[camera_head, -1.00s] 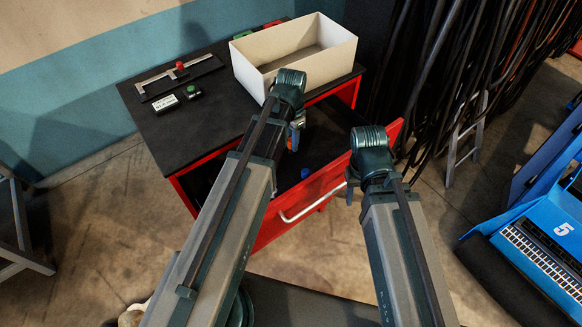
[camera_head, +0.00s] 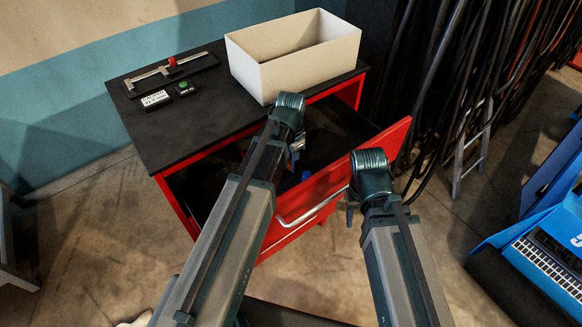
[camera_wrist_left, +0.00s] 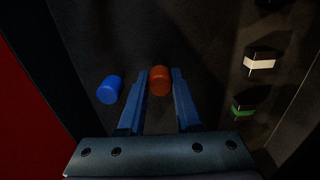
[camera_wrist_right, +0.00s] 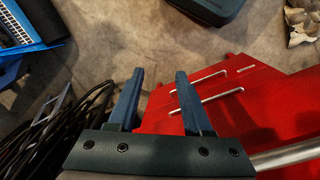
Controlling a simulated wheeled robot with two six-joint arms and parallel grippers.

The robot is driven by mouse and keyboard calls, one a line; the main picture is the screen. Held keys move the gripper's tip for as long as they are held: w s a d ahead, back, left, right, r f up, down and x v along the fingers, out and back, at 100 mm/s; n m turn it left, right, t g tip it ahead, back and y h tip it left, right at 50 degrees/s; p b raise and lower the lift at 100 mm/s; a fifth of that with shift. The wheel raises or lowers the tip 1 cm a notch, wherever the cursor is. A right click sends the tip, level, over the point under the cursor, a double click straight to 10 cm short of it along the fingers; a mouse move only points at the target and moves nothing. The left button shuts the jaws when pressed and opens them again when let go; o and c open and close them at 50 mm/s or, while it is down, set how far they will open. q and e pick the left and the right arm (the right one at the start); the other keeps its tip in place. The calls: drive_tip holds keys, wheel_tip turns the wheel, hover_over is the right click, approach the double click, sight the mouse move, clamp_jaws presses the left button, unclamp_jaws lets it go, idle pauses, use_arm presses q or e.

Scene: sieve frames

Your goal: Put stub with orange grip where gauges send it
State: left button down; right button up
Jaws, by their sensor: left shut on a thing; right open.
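The stub with the orange grip (camera_wrist_left: 160,80) stands between the fingers of my left gripper (camera_wrist_left: 158,92) in the left wrist view. My left gripper is shut on it, inside the open drawer; its fingers also show in the head view (camera_head: 294,158). The stub's lower part is hidden. A gauge with a sliding bar and red knob (camera_head: 172,63) lies on the cabinet top. My right gripper (camera_wrist_right: 158,90) is open and empty by the red drawer front.
A blue-gripped stub (camera_wrist_left: 110,90) is left of the held one in the drawer. White-topped (camera_wrist_left: 260,62) and green (camera_wrist_left: 242,108) pieces lie to the right. An open white box (camera_head: 310,70) stands on the cabinet. The drawer front (camera_head: 335,180) juts out; cables (camera_head: 425,80) hang at right.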

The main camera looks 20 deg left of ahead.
use_arm(q)
drive_tip(key=shift+f, duration=0.15)
drive_tip(key=c, duration=0.6)
unclamp_jaws()
wheel_tip(320, 180, up, 12)
drive_tip(key=p, duration=1.2)
drive_tip(key=shift+r, duration=0.2)
